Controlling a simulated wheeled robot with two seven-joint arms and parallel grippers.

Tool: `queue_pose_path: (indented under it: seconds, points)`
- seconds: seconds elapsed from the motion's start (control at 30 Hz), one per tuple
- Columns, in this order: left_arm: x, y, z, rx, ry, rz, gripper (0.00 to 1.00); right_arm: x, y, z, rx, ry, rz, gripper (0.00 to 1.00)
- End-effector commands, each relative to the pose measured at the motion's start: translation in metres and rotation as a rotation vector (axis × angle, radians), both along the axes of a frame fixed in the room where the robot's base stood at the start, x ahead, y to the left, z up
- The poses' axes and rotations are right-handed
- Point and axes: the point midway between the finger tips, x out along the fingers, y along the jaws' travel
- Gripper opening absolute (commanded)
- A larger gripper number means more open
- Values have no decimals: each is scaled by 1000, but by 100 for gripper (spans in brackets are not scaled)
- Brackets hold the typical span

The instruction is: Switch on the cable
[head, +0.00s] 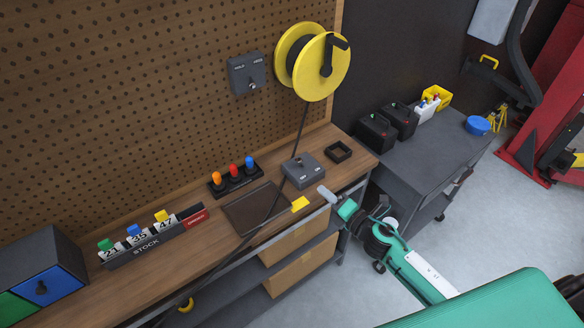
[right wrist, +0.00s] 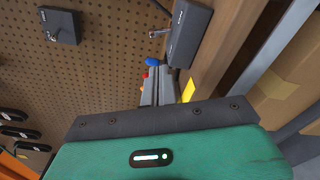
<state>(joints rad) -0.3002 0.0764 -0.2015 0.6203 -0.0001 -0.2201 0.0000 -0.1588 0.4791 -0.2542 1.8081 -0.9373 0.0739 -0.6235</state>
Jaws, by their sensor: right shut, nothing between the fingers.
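A black cable (head: 304,125) runs from a yellow reel (head: 322,68) on the pegboard down across the bench. A grey switch box (head: 246,76) with a small lever and tiny labels is on the pegboard left of the reel; it also shows in the right wrist view (right wrist: 60,27). A second grey box (head: 302,170) with a lever on top sits on the bench; the right wrist view shows it beyond my fingers (right wrist: 188,38). My right gripper (head: 323,191) is shut and empty, by the bench's front edge, apart from both boxes. My left gripper is out of view.
On the bench (head: 200,262) are a holder with orange, red and blue knobs (head: 234,176), a dark mat (head: 252,207), a yellow tag (head: 300,204), a small black tray (head: 338,152) and a STOCK stand (head: 150,243). A grey cart (head: 440,150) stands to the right.

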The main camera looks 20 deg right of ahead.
Motion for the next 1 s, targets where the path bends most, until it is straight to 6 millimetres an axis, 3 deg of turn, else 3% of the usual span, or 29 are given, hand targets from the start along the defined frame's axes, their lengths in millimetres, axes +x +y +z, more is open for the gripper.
queue_pose_path:
  seconds: [0.53,1.0]
  points:
    - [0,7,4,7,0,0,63,7,5,8,-13,-17,9,0]
    - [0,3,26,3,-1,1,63,74,35,7,-11,-17,8,0]
